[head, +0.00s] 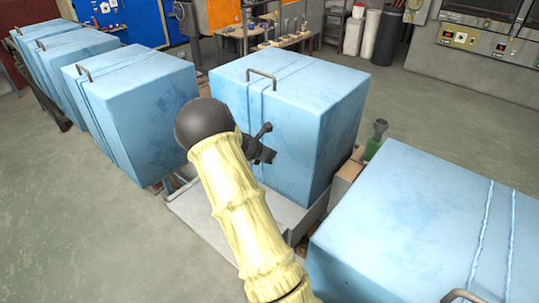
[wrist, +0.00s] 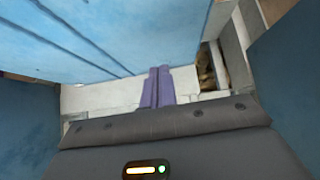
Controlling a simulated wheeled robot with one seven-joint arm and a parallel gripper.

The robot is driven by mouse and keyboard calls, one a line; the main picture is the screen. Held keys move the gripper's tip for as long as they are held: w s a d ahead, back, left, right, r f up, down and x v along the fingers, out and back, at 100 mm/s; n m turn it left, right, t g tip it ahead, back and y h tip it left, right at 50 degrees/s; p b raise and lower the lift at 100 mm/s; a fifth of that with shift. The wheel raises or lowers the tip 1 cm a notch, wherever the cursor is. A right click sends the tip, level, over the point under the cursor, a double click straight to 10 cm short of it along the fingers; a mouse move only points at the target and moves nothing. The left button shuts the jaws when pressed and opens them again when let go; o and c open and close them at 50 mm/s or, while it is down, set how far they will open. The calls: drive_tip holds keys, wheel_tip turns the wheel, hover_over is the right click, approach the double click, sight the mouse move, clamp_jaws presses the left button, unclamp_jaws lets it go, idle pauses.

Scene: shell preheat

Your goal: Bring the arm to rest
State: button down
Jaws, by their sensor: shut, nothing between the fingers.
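My arm reaches up from the bottom of the head view in a pale yellow sleeve, ending at a dark round joint. My gripper (wrist: 158,72) shows in the wrist view as two purple fingers side by side, shut and empty. In the head view, a dark part of it shows past the sleeve, in front of the middle blue box (head: 305,115); the arm hides the rest. The blue face of a box (wrist: 75,40) fills the upper left of the wrist view, close to the fingers. I cannot tell whether they touch.
More blue boxes stand at the left (head: 140,110) and at the lower right (head: 420,220). A pale low platform (head: 195,215) lies under the middle box. A green object (head: 374,147) sits between the middle and right boxes. Open grey floor (head: 70,200) lies at the left.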

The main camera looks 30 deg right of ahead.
drive_tip(key=shift+d, duration=0.1)
drive_tip(key=s+a+r+m+y, duration=0.3)
drive_tip(key=s+a+m+y, duration=0.1)
drive_tip(key=s+a+m, duration=0.6)
drive_tip(key=s+a+r+m+y, duration=0.3)
drive_tip(key=s+a+m+y, duration=0.2)
drive_tip(key=s+a+m, duration=0.6)
drive_tip(key=s+a, duration=0.5)
drive_tip(key=a, duration=0.2)
drive_tip(key=shift+r+m, duration=0.3)
drive_tip(key=shift+r, duration=0.1)
wheel_tip(320, 180, up, 14)
drive_tip(key=p, duration=1.3)
drive_tip(key=shift+f+p, duration=0.15)
drive_tip(key=shift+p, duration=0.2)
